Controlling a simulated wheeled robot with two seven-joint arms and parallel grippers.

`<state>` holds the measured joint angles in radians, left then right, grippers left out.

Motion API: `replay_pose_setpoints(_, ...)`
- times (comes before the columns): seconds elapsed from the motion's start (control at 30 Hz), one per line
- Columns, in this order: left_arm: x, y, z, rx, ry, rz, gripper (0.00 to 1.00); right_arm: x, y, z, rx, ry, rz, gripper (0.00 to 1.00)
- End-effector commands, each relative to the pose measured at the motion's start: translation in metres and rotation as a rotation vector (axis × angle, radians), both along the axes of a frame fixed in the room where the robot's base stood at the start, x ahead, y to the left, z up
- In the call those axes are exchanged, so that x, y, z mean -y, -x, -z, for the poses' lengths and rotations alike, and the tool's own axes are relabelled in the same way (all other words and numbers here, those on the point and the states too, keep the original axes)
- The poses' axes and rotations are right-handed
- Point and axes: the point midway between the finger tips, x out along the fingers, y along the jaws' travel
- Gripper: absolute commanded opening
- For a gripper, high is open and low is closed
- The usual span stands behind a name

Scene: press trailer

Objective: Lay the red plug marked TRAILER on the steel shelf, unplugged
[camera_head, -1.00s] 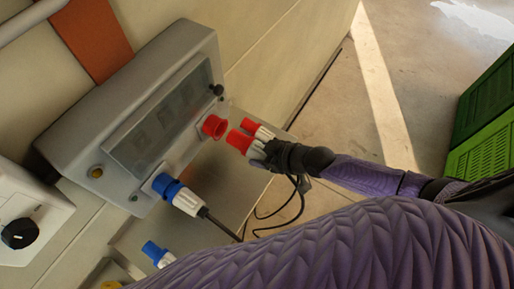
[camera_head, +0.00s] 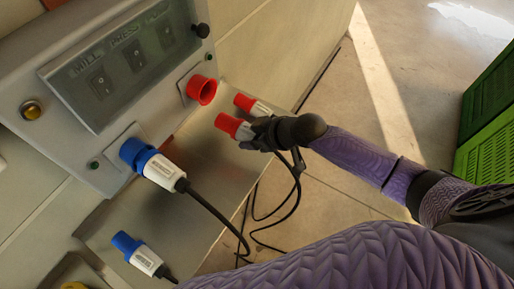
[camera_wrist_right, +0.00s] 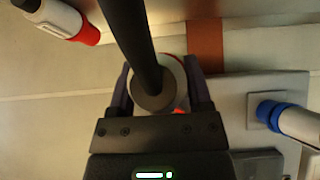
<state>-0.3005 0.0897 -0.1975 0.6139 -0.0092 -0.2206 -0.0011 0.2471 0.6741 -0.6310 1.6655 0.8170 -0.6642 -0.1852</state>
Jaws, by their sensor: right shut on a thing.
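A red plug with a pale body (camera_head: 234,126) is out of the socket, held above or at the right part of the steel shelf (camera_head: 205,160); I cannot tell if it touches. My right gripper (camera_head: 258,133) is shut on it. In the right wrist view, the jaws (camera_wrist_right: 160,100) close around the plug, mostly hidden behind its black cable. A second red plug (camera_head: 252,105) lies at the shelf's far end; it also shows in the wrist view (camera_wrist_right: 80,24). No TRAILER lettering is readable. The red socket (camera_head: 201,90) on the panel is empty. My left gripper is out of view.
A blue plug (camera_head: 160,166) sits in the panel (camera_head: 60,130). Another blue plug (camera_head: 140,254) lies on the shelf's near part. Black cables loop below the shelf. Green crates (camera_head: 487,120) stand at right. The shelf's middle is bare.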

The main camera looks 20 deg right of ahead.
Motion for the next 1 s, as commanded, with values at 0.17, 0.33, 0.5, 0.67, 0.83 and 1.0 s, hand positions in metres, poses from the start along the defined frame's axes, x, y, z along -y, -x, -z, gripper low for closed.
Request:
replay_pose_setpoints(0.17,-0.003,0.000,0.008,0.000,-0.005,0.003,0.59,0.000,-0.001,0.007,0.000,0.000,0.000,0.00)
replay_pose_setpoints(0.33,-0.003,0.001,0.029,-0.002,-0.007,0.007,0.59,0.000,0.000,0.028,0.000,0.000,0.000,0.00)
replay_pose_setpoints(0.5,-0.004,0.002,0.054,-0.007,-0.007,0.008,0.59,0.000,0.000,0.053,0.000,-0.001,-0.001,0.00)
replay_pose_setpoints(0.67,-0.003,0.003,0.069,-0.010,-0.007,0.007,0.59,0.000,0.000,0.074,0.000,0.001,-0.001,0.00)
replay_pose_setpoints(0.83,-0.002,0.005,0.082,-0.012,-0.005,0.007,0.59,0.000,0.000,0.091,0.000,0.000,0.000,0.00)
replay_pose_setpoints(1.0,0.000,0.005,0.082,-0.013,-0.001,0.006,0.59,0.000,0.000,0.092,0.001,0.000,-0.001,0.00)
